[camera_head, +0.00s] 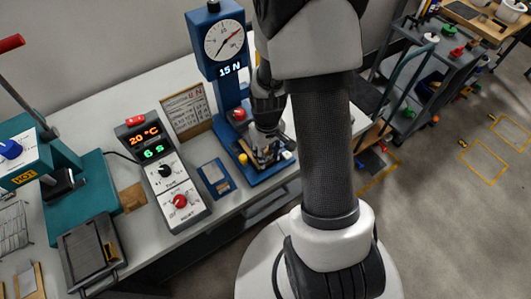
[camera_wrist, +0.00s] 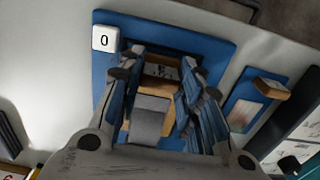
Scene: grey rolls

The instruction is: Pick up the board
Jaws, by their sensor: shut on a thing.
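The board (camera_wrist: 160,85) shows in the wrist view as a tan piece with a grey strip across it, between the two fingers of my gripper (camera_wrist: 160,63). The fingers are shut on it, one on each side, over a blue plate (camera_wrist: 215,48). In the head view, my gripper (camera_head: 264,152) is low over the blue base of the dial tester (camera_head: 227,42). The fingers and wrist hide much of the board there. I cannot tell whether the board still touches the plate.
A white button marked 0 (camera_wrist: 105,39) is on the plate close to the fingers. A small blue-framed pad (camera_head: 216,178) and a grey control box (camera_head: 166,172) are left of the tester. A teal press (camera_head: 80,210) stands farther left. A grey cart (camera_head: 430,75) is at right.

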